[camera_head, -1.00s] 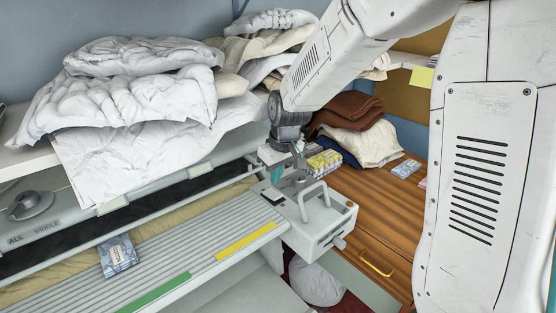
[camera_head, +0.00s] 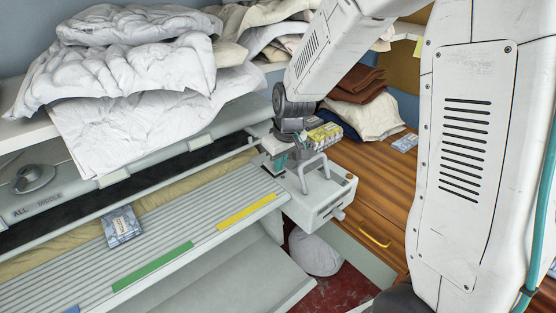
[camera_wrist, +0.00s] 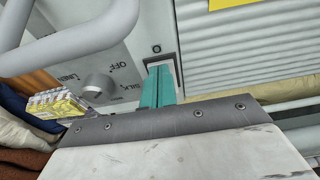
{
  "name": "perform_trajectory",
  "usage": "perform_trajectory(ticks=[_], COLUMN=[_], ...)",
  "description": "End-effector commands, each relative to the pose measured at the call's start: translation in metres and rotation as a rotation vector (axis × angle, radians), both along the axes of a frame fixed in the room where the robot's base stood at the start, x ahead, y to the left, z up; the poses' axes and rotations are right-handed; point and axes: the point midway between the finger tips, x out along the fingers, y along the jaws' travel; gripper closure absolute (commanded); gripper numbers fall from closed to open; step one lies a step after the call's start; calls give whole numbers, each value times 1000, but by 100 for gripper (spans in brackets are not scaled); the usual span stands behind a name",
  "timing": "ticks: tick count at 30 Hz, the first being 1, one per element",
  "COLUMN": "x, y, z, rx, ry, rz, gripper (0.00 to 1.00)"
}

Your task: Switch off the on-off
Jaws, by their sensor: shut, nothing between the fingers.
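The pale control box (camera_head: 318,203) is at the right end of the ironer, with a loop handle (camera_head: 306,174) on top. In the wrist view, a switch in a rectangular frame (camera_wrist: 178,62) sits on its panel, taken as the on-off. My gripper (camera_wrist: 160,70) has its teal fingers shut together, empty, their tips over that switch. They hide most of it, so its position and whether they touch it cannot be told. In the head view my gripper (camera_head: 279,163) is at the box's left back corner.
A dial (camera_wrist: 97,88) marked OFF, LINEN and SILK sits left of my fingers in the wrist view, near the handle's bar (camera_wrist: 75,45). White bedding (camera_head: 140,80) is piled behind the ironer. A yellow box (camera_head: 325,135) stands behind the control box.

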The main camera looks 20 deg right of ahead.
Motion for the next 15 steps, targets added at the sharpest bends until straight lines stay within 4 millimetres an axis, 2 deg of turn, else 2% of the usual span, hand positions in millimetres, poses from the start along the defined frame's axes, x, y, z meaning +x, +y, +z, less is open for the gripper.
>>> perform_trajectory(ticks=[15], x=[14], y=[4], z=[6], rx=[0], ry=[0], rz=[1], gripper=[100])
